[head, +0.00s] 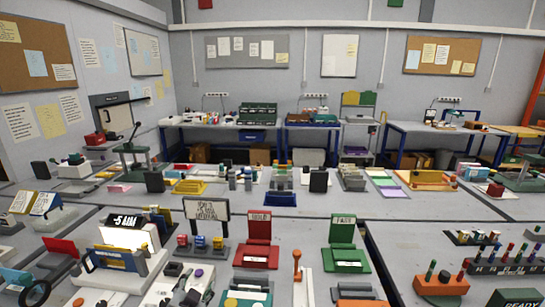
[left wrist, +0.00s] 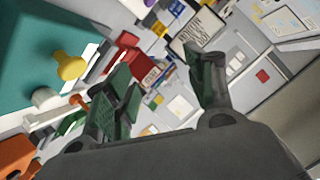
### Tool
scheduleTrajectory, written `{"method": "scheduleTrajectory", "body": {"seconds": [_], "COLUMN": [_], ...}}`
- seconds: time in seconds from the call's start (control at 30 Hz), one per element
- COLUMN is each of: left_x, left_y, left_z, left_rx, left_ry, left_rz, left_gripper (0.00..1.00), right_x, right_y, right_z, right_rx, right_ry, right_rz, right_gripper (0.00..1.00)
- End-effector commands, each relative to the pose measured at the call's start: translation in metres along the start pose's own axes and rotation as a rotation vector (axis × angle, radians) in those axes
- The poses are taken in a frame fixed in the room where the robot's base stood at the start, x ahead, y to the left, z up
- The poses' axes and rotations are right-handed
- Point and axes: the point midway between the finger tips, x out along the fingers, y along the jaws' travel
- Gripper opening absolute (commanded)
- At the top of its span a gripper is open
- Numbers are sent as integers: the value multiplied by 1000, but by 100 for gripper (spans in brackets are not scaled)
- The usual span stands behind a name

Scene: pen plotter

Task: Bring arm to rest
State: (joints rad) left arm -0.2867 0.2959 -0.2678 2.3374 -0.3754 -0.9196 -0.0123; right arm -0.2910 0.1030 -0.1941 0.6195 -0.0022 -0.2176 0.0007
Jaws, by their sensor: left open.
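A teal block (left wrist: 35,50) with a yellow knob (left wrist: 71,66) and a white knob lies to the left in that view, apart from the fingers. My right gripper is not in view.
A red tray with a sign (head: 256,254) and a green tray with a sign (head: 346,258) stand near bottom centre. An upright orange-topped piece (head: 297,262) stands between them. An orange block with pens (head: 440,284) is at right. Clutter surrounds the gripper; bare grey bench shows mid-right.

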Motion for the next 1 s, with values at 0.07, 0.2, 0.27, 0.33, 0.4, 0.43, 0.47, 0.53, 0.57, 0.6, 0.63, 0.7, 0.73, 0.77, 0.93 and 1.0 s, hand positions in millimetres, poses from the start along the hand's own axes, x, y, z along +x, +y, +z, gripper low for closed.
{"method": "scheduleTrajectory", "body": {"seconds": [0.07, 0.2, 0.27, 0.33, 0.4, 0.43, 0.47, 0.53, 0.57, 0.6, 0.63, 0.7, 0.73, 0.77, 0.93, 1.0], "left_x": [-7, -24, -33, -45, -58, -62, -68, -78, -82, -88, -91, -100, -103, -106, -124, -131], "left_y": [8, 24, 31, 40, 49, 53, 56, 62, 65, 68, 70, 75, 77, 78, 87, 90], "left_z": [24, 64, 80, 99, 115, 121, 127, 137, 141, 146, 149, 156, 158, 161, 173, 177], "left_rx": [-50, -128, -160, -195, -228, -239, -250, -272, -280, -290, -295, -310, -315, -320, -345, -355], "left_ry": [-88, -241, -306, -382, -454, -481, -508, -558, -578, -603, -618, -654, -668, -682, -751, -777], "left_rz": [34, 99, 129, 166, 201, 215, 228, 255, 266, 279, 287, 308, 316, 323, 363, 380], "left_gripper": [55, 55, 55, 55, 55, 55, 55, 55, 55, 55, 55, 55, 55, 55, 55, 55], "right_x": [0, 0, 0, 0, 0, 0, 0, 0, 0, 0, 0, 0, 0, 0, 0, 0], "right_y": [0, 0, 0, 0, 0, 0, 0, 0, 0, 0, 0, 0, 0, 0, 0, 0], "right_z": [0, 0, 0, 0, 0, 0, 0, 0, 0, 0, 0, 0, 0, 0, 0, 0], "right_rx": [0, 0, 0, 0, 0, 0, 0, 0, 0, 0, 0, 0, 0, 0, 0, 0], "right_ry": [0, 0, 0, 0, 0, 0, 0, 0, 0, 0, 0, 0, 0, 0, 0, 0], "right_rz": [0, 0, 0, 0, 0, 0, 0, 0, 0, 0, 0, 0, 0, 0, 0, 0], "right_gripper": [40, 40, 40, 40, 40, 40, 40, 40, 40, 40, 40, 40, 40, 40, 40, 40]}}
